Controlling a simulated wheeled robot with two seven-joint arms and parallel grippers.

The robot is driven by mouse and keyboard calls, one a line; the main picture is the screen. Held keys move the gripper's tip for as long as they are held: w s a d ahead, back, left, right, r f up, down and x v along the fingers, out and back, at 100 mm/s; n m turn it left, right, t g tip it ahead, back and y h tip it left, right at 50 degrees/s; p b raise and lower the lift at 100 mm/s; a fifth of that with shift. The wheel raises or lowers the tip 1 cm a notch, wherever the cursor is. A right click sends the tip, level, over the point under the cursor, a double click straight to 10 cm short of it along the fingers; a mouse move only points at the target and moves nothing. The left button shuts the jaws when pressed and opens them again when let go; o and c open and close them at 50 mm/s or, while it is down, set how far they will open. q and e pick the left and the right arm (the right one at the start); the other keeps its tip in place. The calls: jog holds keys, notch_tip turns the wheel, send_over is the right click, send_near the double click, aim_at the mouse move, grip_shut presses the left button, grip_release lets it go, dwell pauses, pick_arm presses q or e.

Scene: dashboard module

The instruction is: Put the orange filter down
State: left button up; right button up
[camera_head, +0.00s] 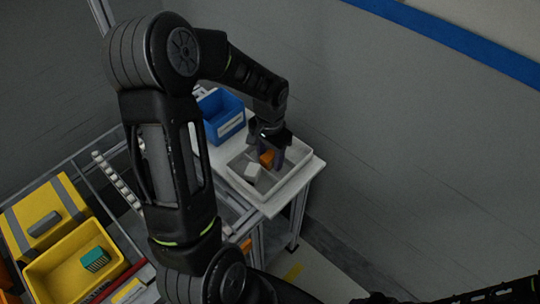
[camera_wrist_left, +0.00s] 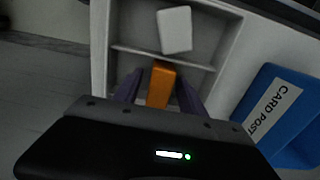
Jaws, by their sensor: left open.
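The orange filter (camera_head: 266,158) is in the light grey tray (camera_head: 301,166) on the white table. It also shows in the left wrist view (camera_wrist_left: 160,86), standing between the fingers of my left gripper (camera_head: 272,157). The fingers reach down into the tray with the jaws open, one on each side of the filter. Whether a finger touches it, I cannot tell. A white block (camera_head: 252,172) lies in the same tray, and in the wrist view it (camera_wrist_left: 174,30) is beyond a divider from the filter. The filter's lower part is hidden. My right gripper is not seen.
A blue bin (camera_head: 224,113) with a "CARD POST" label stands beside the tray. At lower left are yellow bins (camera_head: 73,278), one with a green block (camera_head: 96,259). The grey wall (camera_head: 420,130) is close behind the table.

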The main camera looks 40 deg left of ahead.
aim_at(270, 154)
pick_arm(q)
notch_tip(270, 154, up, 12)
jog(key=shift+r+b, duration=0.15)
jog(key=shift+b, duration=0.15)
dwell(0.6)
